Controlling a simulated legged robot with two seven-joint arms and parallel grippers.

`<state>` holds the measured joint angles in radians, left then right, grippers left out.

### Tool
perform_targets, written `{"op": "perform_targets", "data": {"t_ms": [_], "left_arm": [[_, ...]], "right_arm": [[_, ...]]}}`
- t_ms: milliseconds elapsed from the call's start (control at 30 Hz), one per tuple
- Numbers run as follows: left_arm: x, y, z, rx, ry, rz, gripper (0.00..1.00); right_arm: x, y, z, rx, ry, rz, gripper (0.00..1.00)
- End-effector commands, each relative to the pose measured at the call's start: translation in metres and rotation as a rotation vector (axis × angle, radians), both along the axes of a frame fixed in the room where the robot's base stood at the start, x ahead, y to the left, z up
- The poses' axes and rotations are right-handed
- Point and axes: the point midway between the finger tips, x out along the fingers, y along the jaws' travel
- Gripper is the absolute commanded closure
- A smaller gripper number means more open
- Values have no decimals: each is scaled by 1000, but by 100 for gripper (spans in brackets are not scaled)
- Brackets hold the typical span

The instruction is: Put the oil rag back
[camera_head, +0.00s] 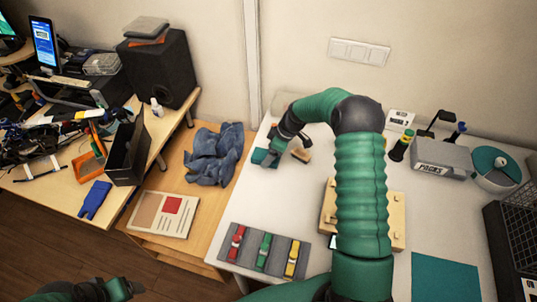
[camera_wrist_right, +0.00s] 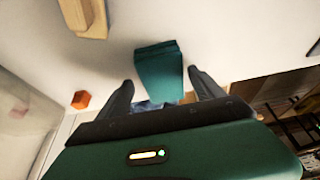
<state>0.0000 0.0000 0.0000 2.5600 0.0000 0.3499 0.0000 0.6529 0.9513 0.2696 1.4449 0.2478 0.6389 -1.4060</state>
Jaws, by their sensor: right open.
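A folded teal cloth (camera_head: 263,158), which looks like the oil rag, lies on the white table near its left edge. It also shows in the right wrist view (camera_wrist_right: 158,70), ahead of and between the fingers. My right gripper (camera_head: 274,144) is open, its dark fingers spread on either side of the cloth's near end in the wrist view; I cannot tell whether they touch it. A crumpled blue cloth (camera_head: 214,153) lies on the low wooden surface to the left. My left gripper (camera_head: 122,288) is low at the left front, its jaws unclear.
A wooden board (camera_head: 397,215) is partly behind my right arm. A grey strip (camera_head: 264,252) holds red, green and yellow items. A grey box (camera_head: 441,157) stands at the back right.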

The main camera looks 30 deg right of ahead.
Motion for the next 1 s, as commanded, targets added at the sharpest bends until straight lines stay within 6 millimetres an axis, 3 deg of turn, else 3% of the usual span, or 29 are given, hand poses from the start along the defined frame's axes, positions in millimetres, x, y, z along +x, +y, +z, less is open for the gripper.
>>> {"op": "perform_targets", "data": {"t_ms": [300, 500, 567, 667, 800, 900, 1000], "left_arm": [[0, 0, 0, 0, 0, 0, 23], [0, 0, 0, 0, 0, 0, 23], [0, 0, 0, 0, 0, 0, 23], [0, 0, 0, 0, 0, 0, 23], [0, 0, 0, 0, 0, 0, 23], [0, 0, 0, 0, 0, 0, 23], [0, 0, 0, 0, 0, 0, 23]], "right_arm": [[-23, -21, 75, -4, -4, -2, 23], [-31, -23, 98, -3, 4, -4, 23], [-36, -7, 101, -12, 30, -23, 23], [-62, 48, 104, -55, 105, -126, 23], [-136, 124, 110, -114, 158, -385, 23], [-189, 156, 109, -103, 153, -554, 23], [-222, 169, 105, -72, 148, -661, 23]]}}
